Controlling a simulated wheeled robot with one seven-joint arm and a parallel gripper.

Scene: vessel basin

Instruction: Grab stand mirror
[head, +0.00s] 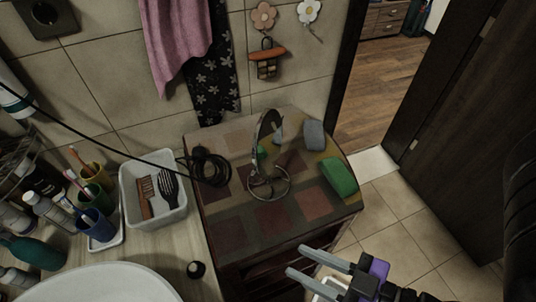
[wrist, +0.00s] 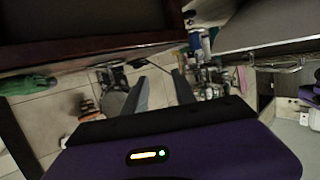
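The stand mirror (head: 262,131) stands upright on the patterned top of a small cabinet in the head view. Its round disc is seen nearly edge-on above a thin metal ring base (head: 269,196). My gripper (head: 296,259) is at the lower right of the head view, in front of the cabinet's front edge, apart from the mirror. Its two grey fingers are spread with nothing between them. The wrist view also shows my gripper (wrist: 159,76) open and empty. I cannot make out the mirror clearly in the wrist view.
On the cabinet top (head: 229,237), a black cable coil (head: 207,167) lies left of the mirror. A grey block (head: 314,135) and a green sponge (head: 339,177) lie to its right. A white bin (head: 155,212) with brushes is further left. Tiled floor (head: 402,222) is open at right.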

